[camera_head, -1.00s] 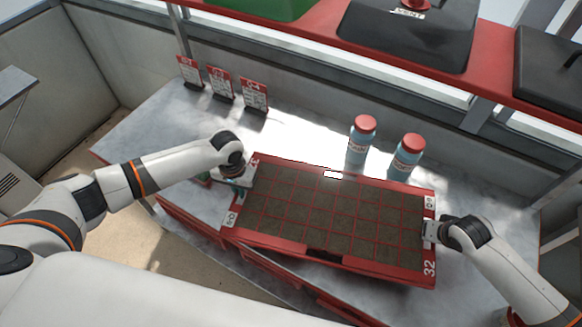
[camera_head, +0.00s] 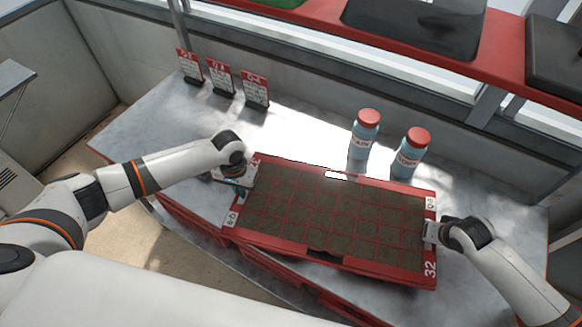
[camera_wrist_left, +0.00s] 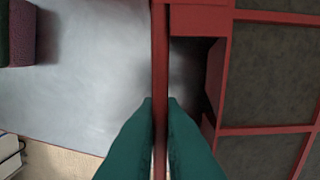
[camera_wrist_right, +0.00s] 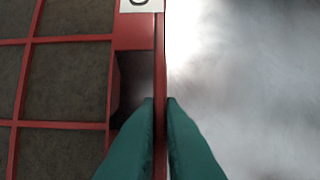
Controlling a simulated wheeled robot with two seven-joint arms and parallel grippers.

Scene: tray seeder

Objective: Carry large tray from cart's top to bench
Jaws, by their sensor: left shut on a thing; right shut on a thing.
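The large red tray (camera_head: 330,262) has soil-filled cells and the number 32 on its right end. It is over the grey bench top (camera_head: 130,140), its near side reaching out past the bench's front edge. I cannot tell whether it touches the bench. My left gripper (camera_head: 240,187) is shut on the tray's left end wall; its green fingertips (camera_wrist_left: 160,125) pinch the thin red rim in the left wrist view. My right gripper (camera_head: 428,232) is shut on the right end wall, and its green fingertips (camera_wrist_right: 160,125) pinch that rim in the right wrist view.
Two blue bottles with red caps, one (camera_head: 364,135) and another (camera_head: 410,153), stand close behind the tray. Several red-and-white cards (camera_head: 222,79) stand at the back left of the bench. A red shelf (camera_head: 420,62) with dark containers runs above the back.

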